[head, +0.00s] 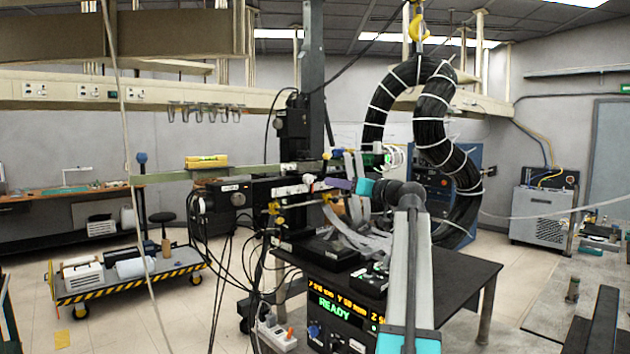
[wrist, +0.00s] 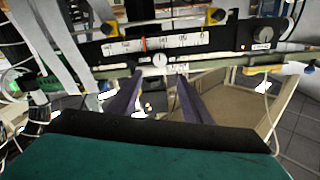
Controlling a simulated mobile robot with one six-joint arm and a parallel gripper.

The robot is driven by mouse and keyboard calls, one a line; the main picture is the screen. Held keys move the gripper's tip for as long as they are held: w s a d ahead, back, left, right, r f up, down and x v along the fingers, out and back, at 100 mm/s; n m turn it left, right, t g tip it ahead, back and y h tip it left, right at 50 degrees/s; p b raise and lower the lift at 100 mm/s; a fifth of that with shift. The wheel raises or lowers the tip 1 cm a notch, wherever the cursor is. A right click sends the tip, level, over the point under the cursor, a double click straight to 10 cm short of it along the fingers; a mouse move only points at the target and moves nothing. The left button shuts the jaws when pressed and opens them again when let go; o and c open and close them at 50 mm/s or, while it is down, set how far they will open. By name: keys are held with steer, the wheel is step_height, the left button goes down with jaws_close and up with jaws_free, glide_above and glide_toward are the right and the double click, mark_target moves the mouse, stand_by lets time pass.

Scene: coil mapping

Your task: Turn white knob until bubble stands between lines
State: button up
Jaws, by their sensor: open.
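The white knob (wrist: 160,60) is a small round dial on the long beam, just beyond and between my fingertips in the wrist view. In the head view a small white knob (head: 308,179) shows just left of my gripper. My gripper (wrist: 160,77) is open, with its two purple fingers apart and nothing between them. It also shows in the head view (head: 338,184), pointing left at the beam. A yellow spirit level (head: 207,161) with a green vial lies on the beam at the left. Its bubble and lines are too small to read.
A white scale with a red mark (wrist: 145,44) runs along the beam behind the knob. A thick black cable loop (head: 440,110) hangs right of the stand. Loose cables hang below the beam.

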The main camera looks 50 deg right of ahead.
mark_target(310, 179)
steer(key=w+p, duration=0.1)
steer(key=w, duration=0.2)
steer(key=w+p, duration=0.1)
steer(key=w, duration=0.3)
steer(key=w+p, duration=0.1)
steer(key=w, duration=0.2)
steer(key=shift+w+d+r, duration=0.1)
steer(key=shift+w+d, duration=0.2)
steer(key=shift+d, duration=0.1)
steer(key=shift+w, duration=0.7)
steer(key=c, duration=1)
steer(key=shift+c, duration=0.2)
